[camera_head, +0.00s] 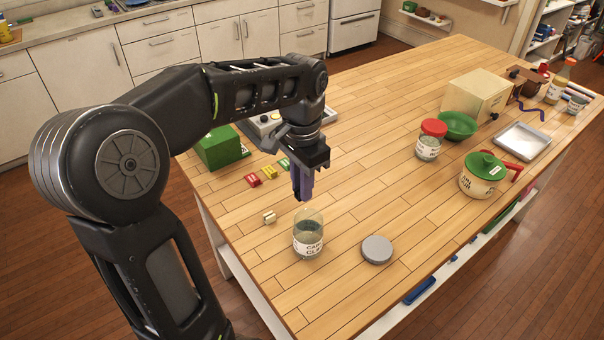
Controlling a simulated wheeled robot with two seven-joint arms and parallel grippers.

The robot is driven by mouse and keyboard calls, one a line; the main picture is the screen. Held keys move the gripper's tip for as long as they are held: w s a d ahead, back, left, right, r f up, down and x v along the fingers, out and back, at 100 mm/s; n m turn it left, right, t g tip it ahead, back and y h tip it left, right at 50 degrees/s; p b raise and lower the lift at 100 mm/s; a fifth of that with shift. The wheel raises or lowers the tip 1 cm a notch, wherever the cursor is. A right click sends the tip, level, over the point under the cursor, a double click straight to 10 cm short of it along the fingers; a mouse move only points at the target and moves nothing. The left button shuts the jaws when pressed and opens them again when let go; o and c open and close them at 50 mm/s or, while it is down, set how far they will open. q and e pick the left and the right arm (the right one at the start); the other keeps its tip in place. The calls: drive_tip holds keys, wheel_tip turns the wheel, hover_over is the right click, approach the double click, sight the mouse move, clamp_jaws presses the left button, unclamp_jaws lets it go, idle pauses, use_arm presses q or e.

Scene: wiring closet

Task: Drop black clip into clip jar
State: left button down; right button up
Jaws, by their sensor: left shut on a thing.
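The clip jar (308,241) is a clear glass jar with a white label, standing upright and open near the table's front left edge. My left gripper (303,196) points down just above the jar's mouth, its purplish fingers shut. What it grips is dark and hard to make out between the fingers. No black clip shows elsewhere on the table, so I take it to be the black clip. My right gripper is not in view.
A grey round lid (377,249) lies right of the jar. A small beige clip (269,217) lies to its left. Red (254,180), yellow (269,172) and green (284,164) pieces lie behind. A red-lidded jar (430,140) stands farther right. The front right table is clear.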

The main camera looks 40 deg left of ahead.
use_arm(q)
drive_tip(key=shift+f, duration=0.8)
drive_tip(key=c, duration=1.3)
unclamp_jaws()
drive_tip(key=shift+r, duration=0.1)
